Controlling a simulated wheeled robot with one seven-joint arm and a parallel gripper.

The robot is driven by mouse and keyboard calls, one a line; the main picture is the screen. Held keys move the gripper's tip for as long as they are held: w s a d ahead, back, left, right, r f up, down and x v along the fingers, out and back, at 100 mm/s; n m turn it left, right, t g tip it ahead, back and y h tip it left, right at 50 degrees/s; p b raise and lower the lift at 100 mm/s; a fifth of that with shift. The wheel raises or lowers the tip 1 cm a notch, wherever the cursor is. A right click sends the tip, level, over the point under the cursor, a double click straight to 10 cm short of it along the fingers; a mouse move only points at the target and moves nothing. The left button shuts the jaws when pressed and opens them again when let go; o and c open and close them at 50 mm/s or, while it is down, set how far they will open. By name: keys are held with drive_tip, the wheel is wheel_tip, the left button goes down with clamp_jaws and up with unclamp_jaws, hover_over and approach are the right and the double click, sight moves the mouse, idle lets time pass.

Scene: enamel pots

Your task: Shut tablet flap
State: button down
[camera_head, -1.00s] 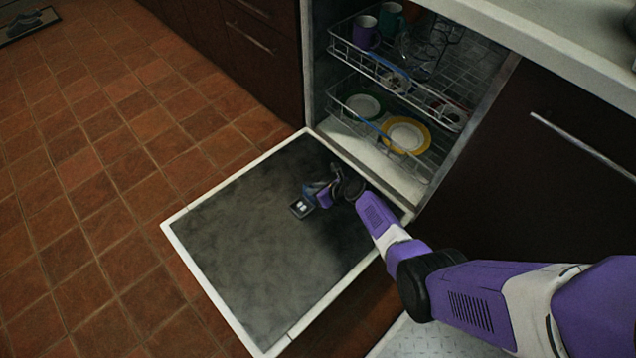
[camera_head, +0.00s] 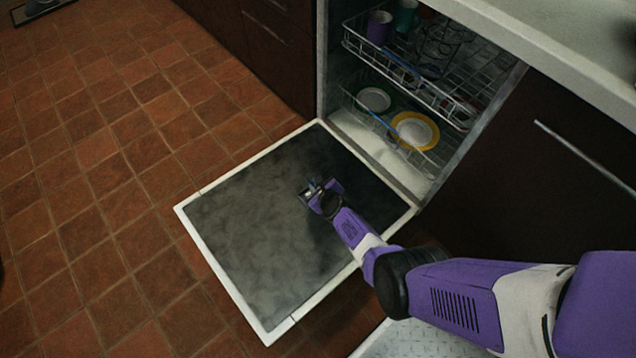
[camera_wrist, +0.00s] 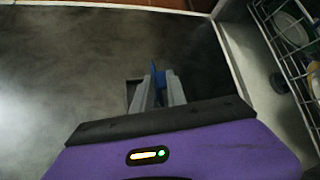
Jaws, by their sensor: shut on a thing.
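The dishwasher door (camera_head: 240,240) lies open and flat, its dark inner panel facing up with a pale rim. My gripper (camera_head: 309,191) is low over the tablet compartment on this panel and hides most of it. In the wrist view, the grey fingers of my gripper (camera_wrist: 158,82) are shut on a thin upright blue piece, which looks like the tablet flap (camera_wrist: 156,72). A dark edge of the compartment (camera_wrist: 132,92) shows beside the left finger. Whether a tablet lies inside is hidden.
The upper rack (camera_head: 420,85) holds cups, and the lower rack holds plates, including a yellow-rimmed one (camera_head: 415,131). Both racks sit inside the dishwasher behind the door. Dark cabinets flank the opening. The tiled floor (camera_head: 90,200) at left is clear.

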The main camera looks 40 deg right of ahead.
sight(306, 204)
drive_tip(key=shift+a+f+n+h+b, duration=0.45)
drive_tip(key=shift+a+n+h+b, duration=0.15)
drive_tip(key=shift+a+h, duration=0.3)
drive_tip(key=a+f+n+h+b, duration=0.1)
drive_tip(key=b, duration=0.2)
drive_tip(key=shift+a+f+t+h, duration=0.25)
drive_tip(key=shift+a+t+h, duration=0.1)
drive_tip(key=shift+t+h, duration=0.05)
drive_tip(key=f+n+h+b, duration=0.1)
drive_tip(key=b, duration=0.2)
drive_tip(key=a+f+n+t+h+b, duration=0.1)
drive_tip(key=b, duration=0.3)
drive_tip(key=shift+a+h, duration=0.3)
drive_tip(key=shift+h, duration=0.1)
drive_tip(key=h+b, duration=0.1)
drive_tip(key=b, duration=0.1)
drive_tip(key=shift+a+f+n+b, duration=0.1)
drive_tip(key=shift+a+n+b, duration=0.1)
drive_tip(key=shift+n+b, duration=0.15)
drive_tip(key=c, duration=1.4)
unclamp_jaws()
drive_tip(key=shift+a, duration=0.1)
